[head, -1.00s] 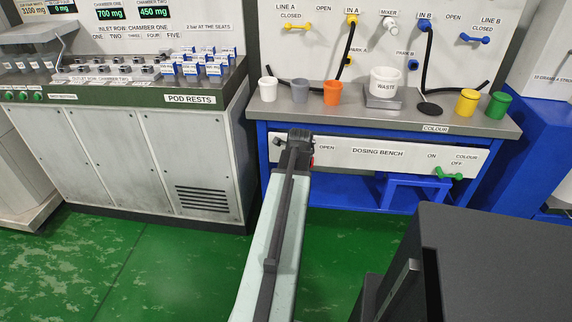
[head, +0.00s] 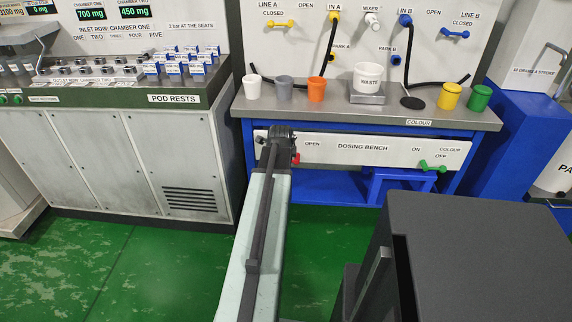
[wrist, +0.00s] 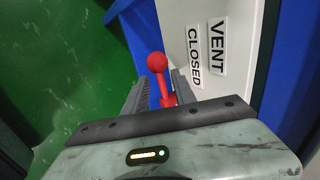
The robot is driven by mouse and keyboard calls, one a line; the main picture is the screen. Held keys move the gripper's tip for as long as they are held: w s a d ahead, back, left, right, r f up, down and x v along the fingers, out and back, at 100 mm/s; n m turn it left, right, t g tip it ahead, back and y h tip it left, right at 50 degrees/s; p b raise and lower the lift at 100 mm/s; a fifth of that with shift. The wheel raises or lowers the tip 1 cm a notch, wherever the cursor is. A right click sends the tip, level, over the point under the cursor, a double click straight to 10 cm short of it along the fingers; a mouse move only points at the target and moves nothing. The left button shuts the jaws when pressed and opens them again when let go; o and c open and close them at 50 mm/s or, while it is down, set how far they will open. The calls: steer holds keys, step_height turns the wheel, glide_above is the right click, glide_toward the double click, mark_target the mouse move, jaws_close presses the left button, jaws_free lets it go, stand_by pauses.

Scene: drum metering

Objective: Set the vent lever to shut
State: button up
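The vent lever is red with a ball knob (wrist: 157,62), in the middle of the wrist view. Its shaft runs from the knob to a red base close to my gripper. The VENT and CLOSED labels (wrist: 205,50) are on the white panel to its right. My gripper (wrist: 158,88) is open, with one dark finger on each side of the lever; I cannot tell whether either touches it. In the head view my gripper (head: 277,133) is at the left end of the bench's front panel and hides most of the lever. A bit of red (head: 296,158) shows beside it.
The dosing bench (head: 470,118) carries several cups and a waste pot (head: 368,76) on a scale. A green lever (head: 433,166) sits at the panel's right. The pod rests cabinet (head: 185,150) stands to the left.

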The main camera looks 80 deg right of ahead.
steer(key=p+v, duration=0.6)
steer(key=v, duration=0.1)
steer(key=shift+a+r, duration=0.2)
steer(key=shift+r, duration=0.15)
